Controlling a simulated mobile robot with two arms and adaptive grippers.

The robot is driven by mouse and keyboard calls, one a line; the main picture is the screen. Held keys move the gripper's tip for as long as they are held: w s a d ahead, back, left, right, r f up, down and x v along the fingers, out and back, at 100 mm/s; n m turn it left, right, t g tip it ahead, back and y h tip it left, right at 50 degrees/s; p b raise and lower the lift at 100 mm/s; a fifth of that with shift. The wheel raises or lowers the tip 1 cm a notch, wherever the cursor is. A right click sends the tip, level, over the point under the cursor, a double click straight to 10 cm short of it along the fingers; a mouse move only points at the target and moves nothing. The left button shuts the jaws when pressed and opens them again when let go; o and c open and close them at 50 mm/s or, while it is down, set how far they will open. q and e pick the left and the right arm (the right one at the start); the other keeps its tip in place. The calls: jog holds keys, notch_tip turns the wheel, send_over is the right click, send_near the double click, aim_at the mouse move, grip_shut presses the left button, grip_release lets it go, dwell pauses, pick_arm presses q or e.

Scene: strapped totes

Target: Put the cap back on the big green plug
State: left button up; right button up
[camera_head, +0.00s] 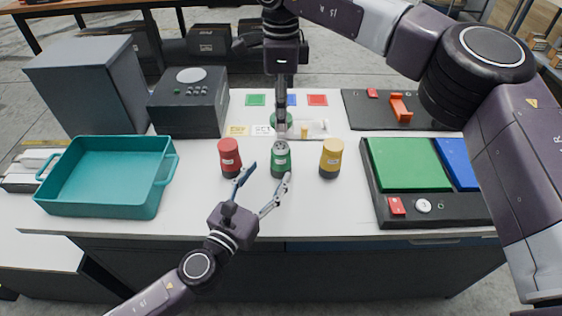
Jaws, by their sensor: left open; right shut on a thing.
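The big green plug (281,162) stands upright on the white table between a red plug (229,158) and a yellow plug (331,158). Its grey top with dark holes shows uncovered. My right gripper (281,117) points down behind the green plug, shut on a green cap (274,121). The cap is partly hidden by the fingers, and its height above the table is hard to tell. My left gripper (268,174) is open, with its fingertips near the green plug's lower part. I cannot tell whether they touch it.
A teal bin (106,208) stands at the left, with a dark box (190,108) behind it. A panel with green and blue pads (404,163) lies at the right, and another with an orange handle (400,107) behind it.

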aim_at(276, 162)
pick_arm(q)
jog(key=x, duration=0.8)
jog(key=shift+c, duration=0.4)
grip_shut()
